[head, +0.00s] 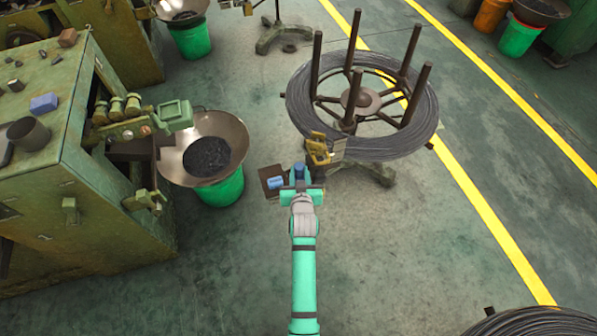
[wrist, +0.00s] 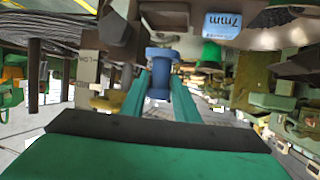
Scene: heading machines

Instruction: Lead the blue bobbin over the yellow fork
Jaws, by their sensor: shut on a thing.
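My gripper (head: 300,187) is shut on the blue bobbin (head: 299,172), which stands out past the fingertips in the head view. In the wrist view the flanged blue bobbin (wrist: 160,72) sits between the two green fingers (wrist: 158,92). The yellow fork (head: 319,147) is just beyond the bobbin and slightly to its right in the head view, beside the wire reel. A yellow part (wrist: 104,103) left of the fingers in the wrist view looks like the fork. The bobbin appears apart from the fork; I cannot tell their height difference. No wire on the bobbin can be made out.
A dark tray (head: 268,172) with a blue block (head: 275,182) is close left of my gripper. A grey marked plate (head: 338,149) is by the fork. The wire reel (head: 425,125) with upright posts stands beyond. A green bucket (head: 220,192) under a pan stands left.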

